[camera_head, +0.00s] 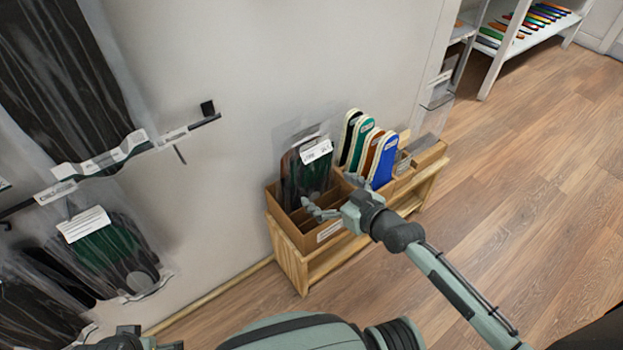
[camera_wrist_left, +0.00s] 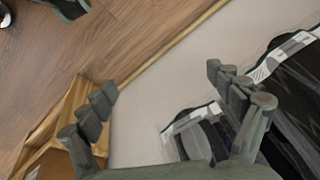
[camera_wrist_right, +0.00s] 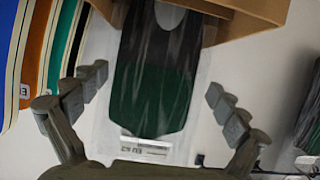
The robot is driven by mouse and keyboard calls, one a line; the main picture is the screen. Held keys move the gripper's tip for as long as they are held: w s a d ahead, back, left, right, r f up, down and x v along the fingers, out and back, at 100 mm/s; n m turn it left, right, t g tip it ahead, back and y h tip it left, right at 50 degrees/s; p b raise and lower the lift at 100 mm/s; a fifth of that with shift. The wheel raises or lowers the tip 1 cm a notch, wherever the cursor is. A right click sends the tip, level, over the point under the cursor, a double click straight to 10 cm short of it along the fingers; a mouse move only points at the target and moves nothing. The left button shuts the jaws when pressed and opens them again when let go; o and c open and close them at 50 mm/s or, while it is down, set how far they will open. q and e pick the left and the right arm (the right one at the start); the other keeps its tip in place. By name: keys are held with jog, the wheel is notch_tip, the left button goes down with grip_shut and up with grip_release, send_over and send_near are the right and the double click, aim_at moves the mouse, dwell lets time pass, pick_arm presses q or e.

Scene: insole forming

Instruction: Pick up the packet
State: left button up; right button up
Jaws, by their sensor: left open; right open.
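A clear packet with a dark green and black insole and a white label (camera_head: 305,170) stands upright in a cardboard bin on the wooden rack. It fills the middle of the right wrist view (camera_wrist_right: 155,95), with its label towards the lower edge. My right gripper (camera_head: 325,208) is open at the near side of this packet, its fingers spread to either side in the right wrist view, holding nothing. My left gripper (camera_wrist_left: 160,84) is open and empty near the wall. Only part of the left arm shows at the bottom of the head view. Similar packets (camera_head: 105,245) hang on the wall at left.
The wooden rack (camera_head: 300,268) stands against the wall. Bare insoles in white-black, green, orange and blue (camera_head: 382,160) stand close right of the packet. Metal hooks (camera_head: 190,128) stick out from the wall. The wooden floor (camera_head: 520,190) at right is clear.

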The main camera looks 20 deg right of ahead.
aim_at(316, 182)
jog(key=x, duration=0.4)
jog(key=shift+d+f, duration=0.1)
jog(key=shift+f, duration=0.1)
jog(key=c, duration=1.3)
pick_arm(q)
jog(key=shift+r, duration=0.6)
pick_arm(e)
jog(key=shift+r, duration=0.1)
